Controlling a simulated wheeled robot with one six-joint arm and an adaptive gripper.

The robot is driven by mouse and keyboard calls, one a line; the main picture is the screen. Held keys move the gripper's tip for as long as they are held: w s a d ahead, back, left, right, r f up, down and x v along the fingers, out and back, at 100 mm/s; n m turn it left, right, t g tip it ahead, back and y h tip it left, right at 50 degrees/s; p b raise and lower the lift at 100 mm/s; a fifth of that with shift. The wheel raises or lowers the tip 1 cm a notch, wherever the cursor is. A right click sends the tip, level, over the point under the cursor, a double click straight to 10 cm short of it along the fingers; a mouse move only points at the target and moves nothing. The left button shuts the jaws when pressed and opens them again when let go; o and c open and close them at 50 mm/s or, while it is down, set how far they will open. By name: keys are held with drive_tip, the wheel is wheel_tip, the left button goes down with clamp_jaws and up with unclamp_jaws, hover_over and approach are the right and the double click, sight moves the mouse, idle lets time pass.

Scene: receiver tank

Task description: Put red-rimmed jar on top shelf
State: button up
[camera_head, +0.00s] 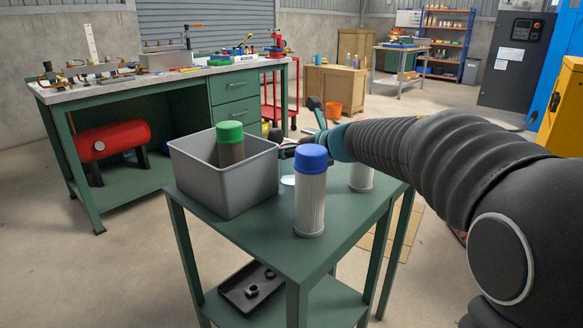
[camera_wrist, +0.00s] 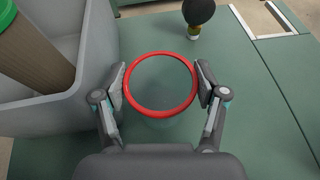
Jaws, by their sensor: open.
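The red-rimmed jar (camera_wrist: 160,85) is clear, with a thick red ring at its mouth. In the wrist view it stands on the green table top (camera_wrist: 255,105), seen from above. My gripper (camera_wrist: 162,84) is open, with one finger on each side of the jar close to the rim. Whether the pads touch it I cannot tell. A blue rack with several shelves (camera_head: 445,45) stands at the far back.
A grey bin (camera_head: 225,190) with a green-capped filter (camera_head: 230,143) stands close left of my gripper. Another pale filter (camera_head: 361,178) is partly behind my arm. A dark round-topped object (camera_wrist: 198,12) stands beyond the jar. A black tray (camera_head: 252,287) lies on the lower shelf.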

drive_tip(key=shift+w+a+f, duration=0.1)
drive_tip(key=shift+w, duration=0.05)
drive_tip(key=shift+c, duration=0.3)
drive_tip(key=c, duration=0.9)
drive_tip(key=shift+o, duration=0.2)
